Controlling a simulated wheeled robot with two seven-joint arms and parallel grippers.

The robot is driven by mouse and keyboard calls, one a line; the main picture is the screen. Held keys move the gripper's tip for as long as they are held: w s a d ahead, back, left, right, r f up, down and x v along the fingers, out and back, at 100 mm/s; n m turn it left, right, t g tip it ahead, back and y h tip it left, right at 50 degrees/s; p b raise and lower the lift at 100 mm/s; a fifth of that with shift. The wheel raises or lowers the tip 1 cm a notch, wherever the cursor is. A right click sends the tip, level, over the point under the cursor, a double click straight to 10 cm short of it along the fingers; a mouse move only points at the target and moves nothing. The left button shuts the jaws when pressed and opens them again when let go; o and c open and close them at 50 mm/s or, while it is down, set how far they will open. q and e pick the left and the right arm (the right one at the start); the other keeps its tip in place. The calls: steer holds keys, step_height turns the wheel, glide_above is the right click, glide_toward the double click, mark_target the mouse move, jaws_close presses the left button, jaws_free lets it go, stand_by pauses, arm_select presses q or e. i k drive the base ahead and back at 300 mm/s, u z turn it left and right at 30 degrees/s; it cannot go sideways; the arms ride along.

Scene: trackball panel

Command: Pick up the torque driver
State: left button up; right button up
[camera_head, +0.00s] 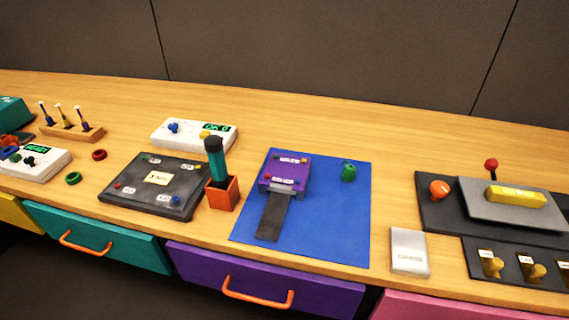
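A tool with a thick teal handle and a dark cap, which looks like the torque driver (216,163), stands upright in an orange square holder (222,194) near the middle of the bench. Its lower end is hidden inside the holder. Neither of my grippers shows in the head view.
A dark panel (133,199) lies just left of the holder. A blue mat (335,220) with a purple device (286,173) and a green piece (348,172) lies to its right. A white box with a display (190,141) sits behind. The bench front has drawers with orange handles (258,296).

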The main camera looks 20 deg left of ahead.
mark_target(213, 145)
steer(key=z, duration=2.25)
steer(key=k, duration=1.15)
steer(key=u, duration=1.4)
